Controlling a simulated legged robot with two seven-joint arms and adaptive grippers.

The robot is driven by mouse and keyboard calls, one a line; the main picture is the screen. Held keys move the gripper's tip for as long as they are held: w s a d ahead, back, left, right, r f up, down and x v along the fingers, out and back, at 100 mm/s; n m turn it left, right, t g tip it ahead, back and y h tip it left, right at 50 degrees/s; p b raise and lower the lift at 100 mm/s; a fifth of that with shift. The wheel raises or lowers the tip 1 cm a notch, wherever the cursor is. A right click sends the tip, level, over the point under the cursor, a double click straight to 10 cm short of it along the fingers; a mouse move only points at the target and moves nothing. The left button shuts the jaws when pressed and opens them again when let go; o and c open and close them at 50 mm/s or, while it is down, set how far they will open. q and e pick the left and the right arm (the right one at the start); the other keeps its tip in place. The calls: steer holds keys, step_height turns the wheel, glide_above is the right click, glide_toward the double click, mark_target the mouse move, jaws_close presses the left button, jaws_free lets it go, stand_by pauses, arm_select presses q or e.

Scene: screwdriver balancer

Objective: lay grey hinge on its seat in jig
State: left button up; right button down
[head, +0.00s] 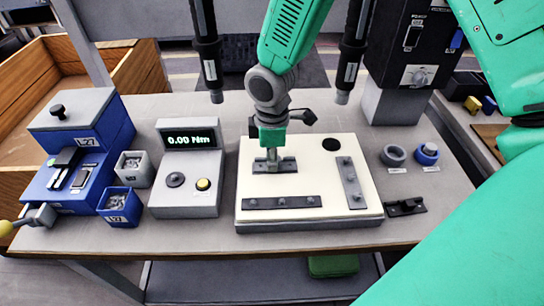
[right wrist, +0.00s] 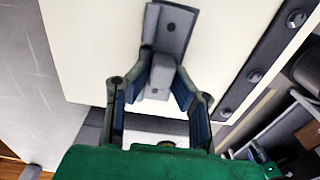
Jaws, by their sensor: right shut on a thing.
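The grey hinge (head: 289,165) is a small dark-grey plate at the upper middle of the cream jig (head: 314,226). My right gripper (head: 271,157) points down at it and is shut on its raised middle part. In the right wrist view, the hinge (right wrist: 175,27) shows a hole at its far end, and my right gripper's fingers (right wrist: 163,78) close on the block from both sides. The hinge looks level and on or very close to the jig surface; I cannot tell if it touches. Its seat is hidden beneath it. My left gripper is not in view.
Two dark strips, one in front (head: 282,202) and one at right (head: 351,182), lie on the jig near a black disc (head: 332,144). Rings (head: 393,155) and a small black part (head: 405,207) lie right.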

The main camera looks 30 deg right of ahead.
steer(key=shift+w+a, duration=0.1)
steer(key=shift+a, duration=0.15)
steer(key=shift+r, duration=0.1)
steer(key=shift+p, duration=0.35)
steer(key=c, duration=1.5)
jaws_free()
steer(key=shift+o, duration=0.8)
steer(key=shift+a, duration=0.2)
